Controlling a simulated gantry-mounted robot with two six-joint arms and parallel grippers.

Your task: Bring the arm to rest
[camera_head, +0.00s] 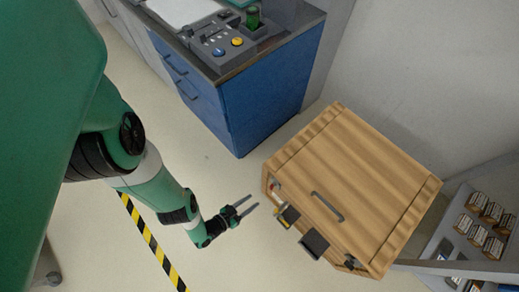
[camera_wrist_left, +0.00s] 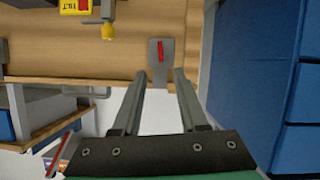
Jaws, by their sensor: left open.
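My left gripper (camera_head: 249,206) is open and empty in the head view, held over the pale floor to the left of a wooden covered cart (camera_head: 360,180). Its two fingers stand apart in the left wrist view (camera_wrist_left: 158,88), with the cart's wooden side (camera_wrist_left: 90,50) beyond them. The fingertips look apart from the cart. The cart's lid is closed and has a dark handle (camera_head: 327,206). My right gripper is not in view.
A blue cabinet (camera_head: 265,105) with a control panel (camera_head: 226,42) on top stands at the back. A grey shelf (camera_head: 450,235) with several small boxes is at the right. Yellow-black tape (camera_head: 152,245) marks the floor. Floor around my gripper is clear.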

